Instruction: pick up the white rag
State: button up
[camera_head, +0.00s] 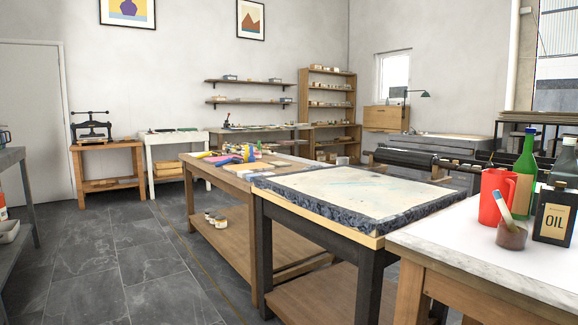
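I cannot pick out a white rag with certainty in the head view. A wooden table (233,181) in the middle distance carries a cluster of small coloured things, yellow, blue and pink, too small to tell apart. A whitish object (8,231) sits on the grey shelf unit at the left edge, partly cut off; I cannot tell whether it is cloth. My gripper is not in view.
A stone-topped table (345,198) stands in the centre. At right, a white-topped table (470,245) holds a red jug (496,196), a green bottle (524,168), a black oil can (554,214) and a brush pot (511,236). The grey tiled floor (130,265) at left is clear.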

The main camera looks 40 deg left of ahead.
aim_at(240, 175)
jog(key=u, duration=1.7)
